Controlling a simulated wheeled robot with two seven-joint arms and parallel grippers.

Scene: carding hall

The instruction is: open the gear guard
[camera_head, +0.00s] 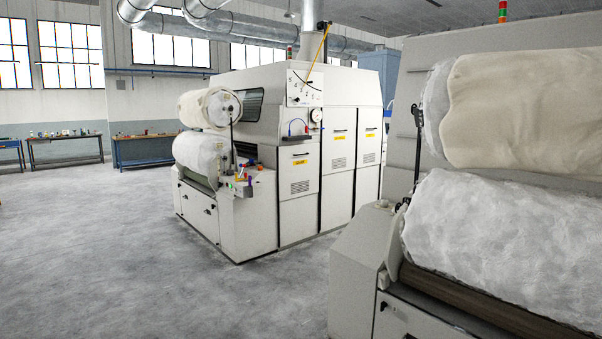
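A white carding machine (255,215) stands at mid-distance in the middle of the view. Its right-hand side has three tall closed panels, a near one (298,215), a middle one (334,205) and a far one (368,180). Each has a dark handle near the top and a yellow label. The labels are too small to read, so I cannot tell which panel is the gear guard. Neither of my grippers is in view.
A second machine (355,262) with large fibre rolls (505,225) fills the right foreground. Open grey floor (110,260) lies to the left, and a floor gap runs between the machines. Workbenches (160,137) line the far left wall.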

